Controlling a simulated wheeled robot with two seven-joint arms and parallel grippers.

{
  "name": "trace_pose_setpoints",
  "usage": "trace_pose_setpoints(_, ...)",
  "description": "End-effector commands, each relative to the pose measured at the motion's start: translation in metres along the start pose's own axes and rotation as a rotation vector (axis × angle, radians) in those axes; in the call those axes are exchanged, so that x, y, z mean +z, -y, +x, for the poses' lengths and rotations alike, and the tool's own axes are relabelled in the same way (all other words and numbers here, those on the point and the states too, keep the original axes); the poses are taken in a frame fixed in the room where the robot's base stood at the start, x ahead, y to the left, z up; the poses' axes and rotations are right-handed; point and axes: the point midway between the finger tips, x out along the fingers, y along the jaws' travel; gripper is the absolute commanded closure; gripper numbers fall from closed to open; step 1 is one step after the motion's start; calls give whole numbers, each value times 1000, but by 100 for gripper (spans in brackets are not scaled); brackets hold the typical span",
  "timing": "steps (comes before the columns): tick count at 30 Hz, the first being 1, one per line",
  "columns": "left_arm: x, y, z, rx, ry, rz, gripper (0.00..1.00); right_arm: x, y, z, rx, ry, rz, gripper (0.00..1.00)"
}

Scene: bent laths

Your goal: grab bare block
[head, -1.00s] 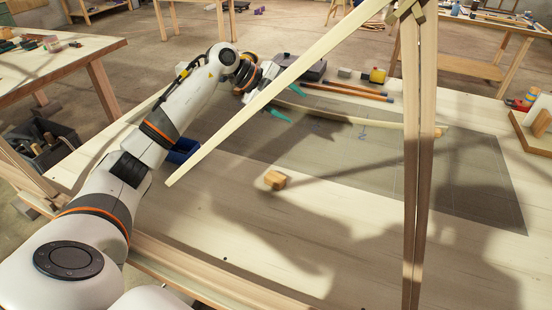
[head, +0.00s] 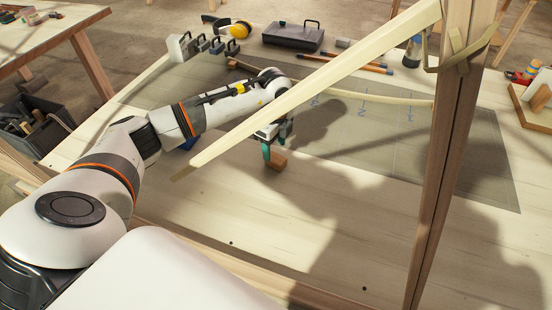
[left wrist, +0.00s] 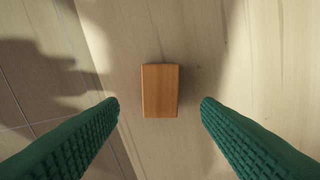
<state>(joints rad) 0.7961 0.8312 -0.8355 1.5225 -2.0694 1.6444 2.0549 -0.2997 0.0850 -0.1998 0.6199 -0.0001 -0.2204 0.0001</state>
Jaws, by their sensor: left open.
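The bare block (head: 277,161) is a small plain wooden block on the table, just off the front edge of the dark mat. My left gripper (head: 267,150), with green fingertips, is low beside the block in the head view. In the left wrist view the block (left wrist: 160,90) lies between and a little ahead of the two open, ridged green fingers (left wrist: 160,106), with a clear gap on each side. The gripper holds nothing. A pale lath in front partly hides my left arm and wrist. My right gripper is not in view.
A long pale lath (head: 320,85) slants across the view to a wooden post (head: 453,150). A bent lath (head: 380,99) lies on the marked mat (head: 470,170). A dark case (head: 293,36) and pencils stand behind. The table front is clear.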

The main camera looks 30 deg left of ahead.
Motion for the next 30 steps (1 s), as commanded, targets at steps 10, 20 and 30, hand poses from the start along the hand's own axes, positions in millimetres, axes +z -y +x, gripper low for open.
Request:
trace_pose_setpoints(10, 0, 0, 43, -3, 1, 0, 42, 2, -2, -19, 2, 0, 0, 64)
trace_pose_setpoints(20, 1, 0, 46, 0, 1, 1, 57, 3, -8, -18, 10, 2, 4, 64)
trace_pose_setpoints(30, 0, 0, 45, -1, 1, 1, 90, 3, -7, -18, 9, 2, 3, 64)
